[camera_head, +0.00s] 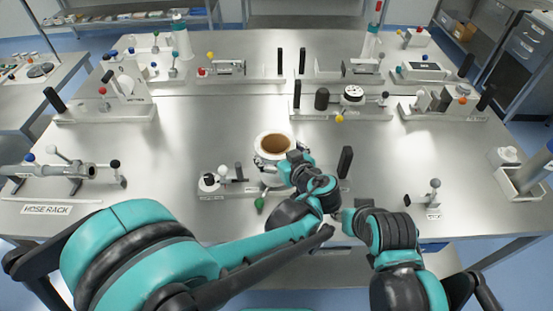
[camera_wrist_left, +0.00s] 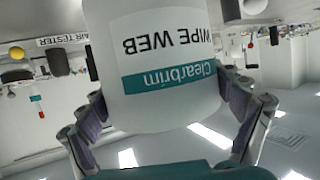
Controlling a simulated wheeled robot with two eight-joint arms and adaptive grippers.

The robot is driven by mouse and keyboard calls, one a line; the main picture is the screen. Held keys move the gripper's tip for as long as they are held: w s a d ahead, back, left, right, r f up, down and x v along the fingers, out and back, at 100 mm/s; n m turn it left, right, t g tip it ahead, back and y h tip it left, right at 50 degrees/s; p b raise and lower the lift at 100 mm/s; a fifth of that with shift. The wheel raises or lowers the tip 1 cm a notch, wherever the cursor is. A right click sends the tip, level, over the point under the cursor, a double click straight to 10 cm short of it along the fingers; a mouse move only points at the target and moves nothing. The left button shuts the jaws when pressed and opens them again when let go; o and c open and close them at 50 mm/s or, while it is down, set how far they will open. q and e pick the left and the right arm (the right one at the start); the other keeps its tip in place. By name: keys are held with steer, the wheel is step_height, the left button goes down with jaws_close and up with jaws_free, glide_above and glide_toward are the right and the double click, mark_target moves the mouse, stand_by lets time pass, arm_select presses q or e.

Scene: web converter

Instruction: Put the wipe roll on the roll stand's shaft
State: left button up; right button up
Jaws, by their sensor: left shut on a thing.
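The wipe roll (camera_head: 262,146) is white with a brown core. In the head view it is near the middle of the table, with its open end facing up. My left gripper (camera_head: 280,163) is shut on its side. In the left wrist view the roll (camera_wrist_left: 165,60) shows upside-down lettering, "WIPE WEB" and "Clearbrim", between the fingers of my left gripper (camera_wrist_left: 165,115). A low fixture (camera_head: 208,192) is at the roll's base; I cannot tell whether they touch. I cannot clearly identify the roll stand's shaft. My right arm is at the lower right, and its fingers are not clear.
A black upright handle (camera_head: 345,161) stands right of the left gripper. A fixture with a black cylinder (camera_head: 322,98) is behind the roll. A hose rack (camera_head: 48,209) is at the left and a small clamp (camera_head: 434,198) at the right.

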mark_target(270, 152)
arm_select(q)
steer(key=shift+f+b, duration=0.35)
steer(key=shift+f, duration=1.05)
steer(key=shift+f, duration=0.1)
steer(key=o, duration=1)
